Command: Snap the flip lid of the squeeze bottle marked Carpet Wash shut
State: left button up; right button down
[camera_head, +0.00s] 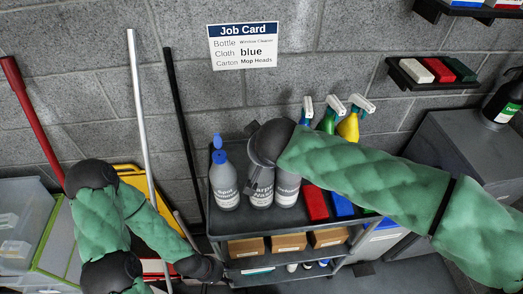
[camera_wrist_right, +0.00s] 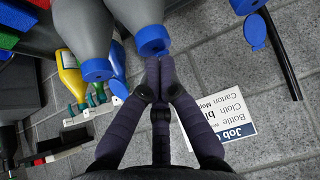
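The squeeze bottle marked Carpet Wash (camera_head: 261,194) stands upright on the cart's top, in the middle of three grey bottles. My right gripper hides its top in the head view. In the right wrist view its blue cap (camera_wrist_right: 152,41) looks closed, with no raised lid visible. My right gripper (camera_wrist_right: 160,63) has its fingertips together right beside that cap; I cannot tell whether they touch it. My left gripper (camera_head: 205,268) hangs low beside the cart, away from the bottles; its fingers are too dark to read.
A grey bottle (camera_head: 224,186) on the left has its blue lid (camera_head: 217,142) flipped up. Another grey bottle (camera_head: 287,190) stands close on the right. Spray bottles (camera_head: 348,125) stand behind, and red and blue pads (camera_head: 316,204) lie to the right. Handles lean on the wall.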

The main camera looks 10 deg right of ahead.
jog(key=shift+s+f+b, duration=0.15)
jog(key=shift+f+b, duration=0.05)
jog(key=shift+b, duration=0.75)
dwell(1.6)
dwell(0.5)
